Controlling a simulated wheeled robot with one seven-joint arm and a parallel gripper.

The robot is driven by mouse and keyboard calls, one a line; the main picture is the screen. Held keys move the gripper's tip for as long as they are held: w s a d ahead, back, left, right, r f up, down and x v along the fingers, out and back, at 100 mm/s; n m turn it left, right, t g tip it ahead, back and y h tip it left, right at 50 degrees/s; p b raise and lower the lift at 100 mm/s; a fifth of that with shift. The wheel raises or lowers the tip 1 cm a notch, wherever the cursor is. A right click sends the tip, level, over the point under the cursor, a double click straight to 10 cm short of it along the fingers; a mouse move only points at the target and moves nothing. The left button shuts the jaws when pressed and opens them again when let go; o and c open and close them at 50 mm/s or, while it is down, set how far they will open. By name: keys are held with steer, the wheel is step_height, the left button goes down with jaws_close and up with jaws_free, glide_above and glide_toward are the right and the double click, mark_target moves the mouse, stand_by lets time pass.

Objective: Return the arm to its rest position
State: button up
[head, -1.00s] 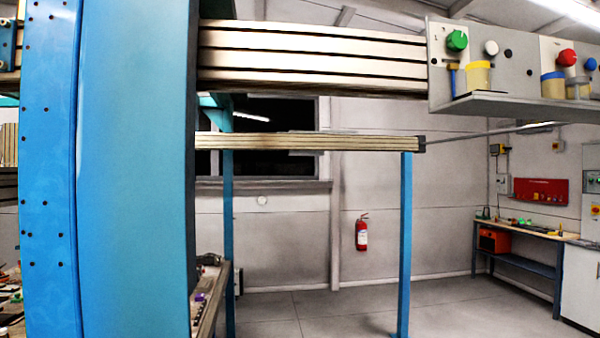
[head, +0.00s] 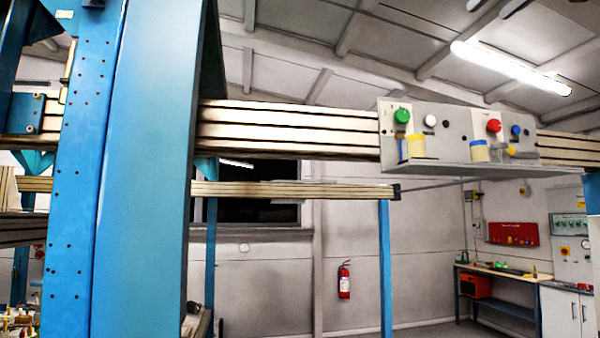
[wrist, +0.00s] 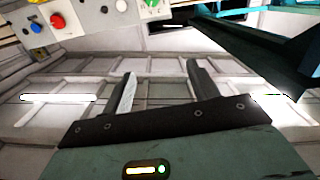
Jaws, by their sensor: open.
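My gripper (wrist: 160,82) shows in the wrist view, with its two dark fingers apart and nothing between them. Beyond the fingers are the pale ceiling panels and beams. My gripper does not show in the head view. In the wrist view the control panel (wrist: 92,10), with red, blue, white and green knobs, lies beyond the fingers at the upper left, apart from them.
A blue column (head: 150,170) stands close at the left in the head view. A striped rail (head: 290,130) runs right from it to a grey knob panel with a shelf (head: 460,168). A fire extinguisher (head: 344,281) hangs on the far wall. A workbench (head: 500,272) stands at the right.

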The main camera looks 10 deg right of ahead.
steer(key=w+a+f+n+g+y+b, duration=0.15)
steer(key=w+a+f, duration=0.35)
steer(key=f, duration=0.7)
steer(key=w+a+f+g+y+b, duration=0.1)
steer(key=w+a+f+g+b, duration=0.2)
steer(key=a+f, duration=0.6)
steer(key=w+a+f+g+y+b, duration=0.1)
steer(key=w+a+f+g+b, duration=0.3)
steer(key=f, duration=1)
steer(key=s+a+f+n+g+b, duration=0.15)
steer(key=a+f, duration=0.25)
steer(key=f, duration=0.7)
steer(key=s+a+f+g+b, duration=0.1)
steer(key=s+a+f+g, duration=0.3)
steer(key=f, duration=0.7)
steer(key=s+f+n+g+h+b, duration=0.1)
steer(key=s+f+b, duration=0.1)
steer(key=s+f, duration=0.4)
steer(key=s+f+n+g+h+b, duration=0.1)
steer(key=s+f, duration=0.6)
steer(key=f, duration=0.8)
steer(key=s+f+n+g+h+b, duration=0.1)
steer(key=s+f+h+b, duration=0.1)
steer(key=s+f, duration=0.5)
step_height(320, 180, down, 4)
steer(key=shift+s+a+r+g+b, duration=0.15)
steer(key=shift+s+g+b, duration=0.1)
steer(key=shift+g+b, duration=0.2)
